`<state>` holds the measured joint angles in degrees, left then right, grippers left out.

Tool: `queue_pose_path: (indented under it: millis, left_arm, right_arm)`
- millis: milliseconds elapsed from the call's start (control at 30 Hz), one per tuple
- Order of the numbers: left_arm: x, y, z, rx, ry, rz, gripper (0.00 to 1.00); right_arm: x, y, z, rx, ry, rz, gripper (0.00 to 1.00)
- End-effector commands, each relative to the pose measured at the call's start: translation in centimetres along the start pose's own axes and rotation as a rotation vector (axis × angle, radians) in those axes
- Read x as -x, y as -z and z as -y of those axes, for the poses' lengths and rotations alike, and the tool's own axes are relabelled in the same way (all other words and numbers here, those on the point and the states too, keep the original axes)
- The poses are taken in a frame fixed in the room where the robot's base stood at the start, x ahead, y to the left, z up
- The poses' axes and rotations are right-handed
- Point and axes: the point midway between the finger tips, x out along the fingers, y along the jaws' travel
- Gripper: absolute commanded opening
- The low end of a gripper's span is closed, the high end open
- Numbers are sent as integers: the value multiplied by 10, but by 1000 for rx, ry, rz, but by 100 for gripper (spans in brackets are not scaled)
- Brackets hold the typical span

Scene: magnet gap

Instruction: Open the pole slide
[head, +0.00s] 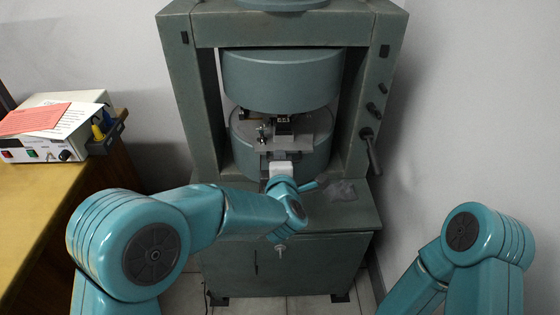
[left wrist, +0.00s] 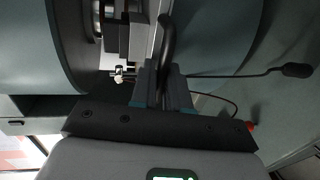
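The magnet has a round upper pole (head: 283,80) and a round lower pole (head: 245,145) in a grey-green frame. In the gap between them lies a flat metal slide plate (head: 296,141) with small dark parts on it. My left gripper (head: 280,157) is at the front edge of this plate, its fingers mostly hidden in the head view. In the left wrist view my left gripper (left wrist: 165,80) has its fingers against both sides of a black bar handle (left wrist: 168,35), seemingly closed on it. My right gripper is out of view; only part of that arm shows.
A lever (head: 371,152) and several knobs are on the frame's right post. A grey cloth (head: 340,190) lies on the ledge (head: 350,217) below the gap. A bench (head: 45,190) at left holds a white instrument box (head: 80,105) with papers.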

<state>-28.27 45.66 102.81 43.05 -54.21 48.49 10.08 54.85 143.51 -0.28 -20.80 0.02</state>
Motion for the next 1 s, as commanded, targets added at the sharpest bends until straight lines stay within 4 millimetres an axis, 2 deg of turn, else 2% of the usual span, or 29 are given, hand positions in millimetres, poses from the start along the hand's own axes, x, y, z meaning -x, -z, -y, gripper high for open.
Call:
queue_pose_path:
  millis: [167, 367, 800, 1000]
  left_arm:
    - [2, 0, 1, 0, 0, 1, 0]
    - [22, -1, 8, 0, 1, 2, 0]
    - [118, -1, 28, -1, -1, 5, 0]
    - [152, -1, 35, -1, 1, 4, 0]
  right_arm:
    - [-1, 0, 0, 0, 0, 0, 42]
    - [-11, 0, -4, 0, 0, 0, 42]
    - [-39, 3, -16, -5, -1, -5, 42]
    - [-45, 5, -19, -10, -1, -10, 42]
